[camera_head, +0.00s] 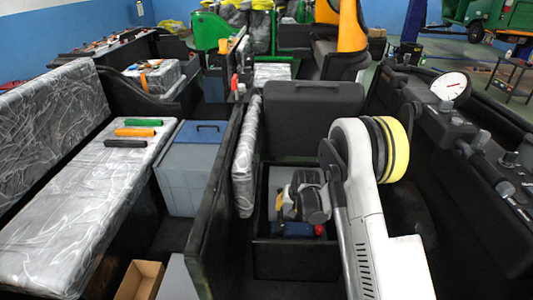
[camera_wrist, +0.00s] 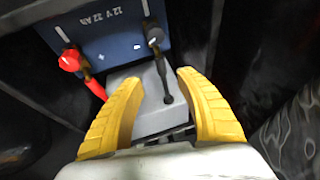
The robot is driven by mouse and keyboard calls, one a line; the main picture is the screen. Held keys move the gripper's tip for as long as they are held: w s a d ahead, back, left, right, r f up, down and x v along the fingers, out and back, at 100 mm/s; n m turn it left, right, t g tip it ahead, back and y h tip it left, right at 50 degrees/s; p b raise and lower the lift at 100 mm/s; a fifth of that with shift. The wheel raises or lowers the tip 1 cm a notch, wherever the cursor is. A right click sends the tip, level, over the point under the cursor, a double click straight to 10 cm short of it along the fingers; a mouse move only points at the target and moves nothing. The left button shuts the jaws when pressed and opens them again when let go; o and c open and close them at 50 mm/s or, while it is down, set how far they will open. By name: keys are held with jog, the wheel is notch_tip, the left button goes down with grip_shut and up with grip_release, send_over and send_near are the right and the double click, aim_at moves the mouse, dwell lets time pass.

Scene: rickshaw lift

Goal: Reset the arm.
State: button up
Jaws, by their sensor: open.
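My arm (camera_head: 360,215) reaches down from the right in the head view into a black open compartment. My gripper (camera_wrist: 160,105) has yellow fingers, spread apart with nothing between them, in the wrist view. Just beyond the fingertips is a blue battery (camera_wrist: 108,40) marked 12V 22Ah. It has a red clamp (camera_wrist: 70,61) on its left terminal and a black clamp (camera_wrist: 155,37) on its right one. A grey block (camera_wrist: 140,90) lies in front of the battery. In the head view the battery (camera_head: 292,229) is mostly hidden behind my wrist.
The compartment has dark walls (camera_head: 282,262) close around my gripper. A black panel (camera_head: 220,200) and a wrapped cushion (camera_head: 247,155) stand to its left, a black case (camera_head: 313,115) behind. A dashboard with a white gauge (camera_head: 450,86) is on the right.

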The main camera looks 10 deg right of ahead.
jog(key=s+r+n+t, duration=0.1)
jog(key=s+r, duration=0.5)
jog(key=r, duration=0.7)
jog(key=s+r, duration=0.6)
jog(key=r, duration=0.6)
jog(key=s+r, duration=0.3)
jog(key=s, duration=0.8)
jog(key=s+r+n+t+h, duration=0.1)
jog(key=s+r, duration=0.2)
jog(key=s, duration=0.9)
jog(key=shift+s+r+n, duration=0.2)
jog(key=shift+s+n, duration=0.05)
jog(key=shift+n, duration=0.05)
jog(key=shift+c, duration=0.5)
jog(key=shift+w, duration=0.1)
